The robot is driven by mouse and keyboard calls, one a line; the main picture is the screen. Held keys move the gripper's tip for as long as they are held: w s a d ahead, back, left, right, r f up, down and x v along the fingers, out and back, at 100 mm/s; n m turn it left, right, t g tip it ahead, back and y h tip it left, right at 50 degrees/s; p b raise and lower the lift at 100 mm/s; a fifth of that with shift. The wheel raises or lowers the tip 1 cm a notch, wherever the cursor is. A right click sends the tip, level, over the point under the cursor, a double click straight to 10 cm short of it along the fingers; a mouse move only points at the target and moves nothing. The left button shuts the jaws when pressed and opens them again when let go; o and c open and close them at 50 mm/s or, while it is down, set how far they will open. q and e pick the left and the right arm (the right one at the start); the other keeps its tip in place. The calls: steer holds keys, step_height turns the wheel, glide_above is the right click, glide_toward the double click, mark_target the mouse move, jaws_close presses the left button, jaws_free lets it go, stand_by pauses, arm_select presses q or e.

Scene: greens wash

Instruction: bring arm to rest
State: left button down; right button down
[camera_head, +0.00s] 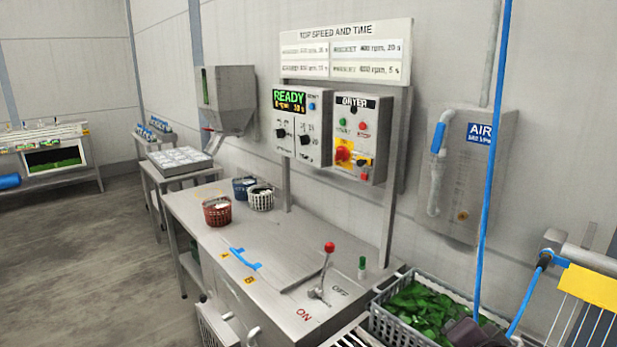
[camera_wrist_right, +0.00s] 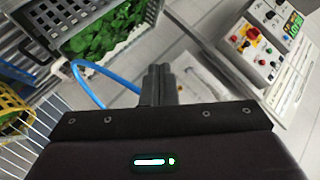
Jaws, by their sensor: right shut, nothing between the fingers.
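My right gripper (camera_wrist_right: 158,82) points up the middle of the right wrist view. Its two dark fingers are together with nothing between them. In the head view a dark part of my right gripper (camera_head: 470,333) shows at the bottom edge, over the front of the grey crate of greens (camera_head: 385,318). I cannot tell whether it touches the crate. The crate also shows at the upper left of the right wrist view (camera_wrist_right: 82,35). My left gripper is not in view.
A steel bench (camera_head: 215,250) carries a red-knobbed lever (camera_head: 326,268), a blue handle (camera_head: 245,259) and small baskets, one of them red (camera_head: 217,211). A control panel (camera_head: 332,135) reading READY stands behind. A blue hose (camera_head: 484,200) hangs near the crate. Open floor (camera_head: 75,240) lies left.

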steer(key=s+a+f+n+g, duration=0.2)
steer(key=s+f+n+g, duration=0.15)
steer(key=s+f, duration=0.3)
steer(key=s+a+f+n+g+y, duration=0.1)
steer(key=s+a+f+n+g, duration=0.2)
steer(key=s+f+n, duration=0.3)
steer(key=s+a+f+n+g, duration=0.2)
steer(key=s+f+n+g, duration=0.1)
steer(key=s+f, duration=0.3)
step_height(320, 180, down, 28)
steer(key=s+f+g, duration=0.1)
steer(key=s, duration=0.2)
steer(key=s+d+f, duration=0.2)
steer(key=s+f, duration=0.7)
steer(key=s+d+f+g, duration=0.1)
steer(key=s+d+f, duration=0.1)
steer(key=s+f, duration=0.7)
steer(key=shift+s+f+b, duration=0.25)
steer(key=shift+s+b, duration=0.2)
steer(key=shift+s, duration=0.3)
